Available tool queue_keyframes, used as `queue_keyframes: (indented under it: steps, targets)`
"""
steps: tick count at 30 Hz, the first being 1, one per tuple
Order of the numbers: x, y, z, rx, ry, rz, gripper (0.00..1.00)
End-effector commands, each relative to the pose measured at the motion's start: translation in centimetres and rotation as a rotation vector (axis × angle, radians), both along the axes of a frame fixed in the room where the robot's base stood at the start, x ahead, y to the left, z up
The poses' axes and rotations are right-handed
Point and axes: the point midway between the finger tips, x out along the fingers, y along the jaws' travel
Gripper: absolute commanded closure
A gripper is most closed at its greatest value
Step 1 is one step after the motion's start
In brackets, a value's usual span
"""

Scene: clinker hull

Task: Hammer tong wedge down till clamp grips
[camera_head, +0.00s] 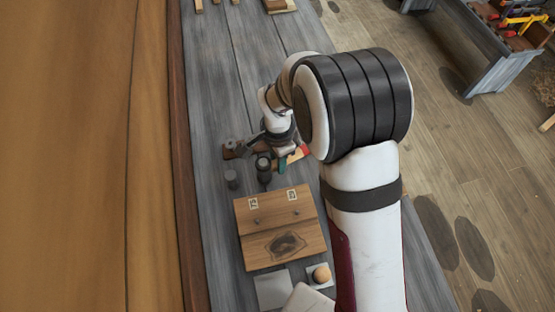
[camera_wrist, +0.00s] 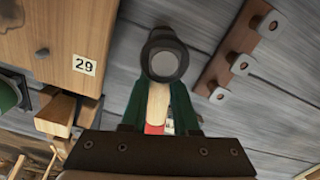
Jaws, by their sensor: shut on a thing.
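In the wrist view my gripper (camera_wrist: 157,108), with its green fingers, is shut on a hammer's light wooden handle (camera_wrist: 157,103). A red band shows lower on the handle. The dark hammer head (camera_wrist: 151,40) lies beyond the fingertips, with its round grey face toward the camera. In the head view my gripper (camera_head: 287,155) is low over the bench, and the dark hammer head (camera_head: 264,170) shows at its left. Pale wooden pieces (camera_wrist: 57,114) at left in the wrist view may be the clamp or wedge; I cannot tell which. They are apart from the hammer.
A wooden box or board with two labels (camera_head: 273,240) lies on the grey bench (camera_head: 215,80); its label 29 (camera_wrist: 84,65) shows in the wrist view. The hull (camera_head: 90,150) borders the bench's left.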

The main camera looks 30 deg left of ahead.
Motion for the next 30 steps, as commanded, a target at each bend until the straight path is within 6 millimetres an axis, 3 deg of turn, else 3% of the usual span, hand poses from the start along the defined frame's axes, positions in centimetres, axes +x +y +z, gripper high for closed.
queue_keyframes:
  steps: [5,18,27,28,30]
  targets:
    - [0.1,0.1,0.8,0.003,-0.003,0.0,1.0]
    - [0.1,0.1,7.4,0.002,-0.002,0.0,1.0]
    - [0.0,0.0,8.1,0.001,0.0,-0.001,1.0]
    - [0.0,0.0,8.1,0.001,0.0,-0.001,0.77]
    - [0.0,0.0,8.0,0.001,0.0,-0.001,0.9]
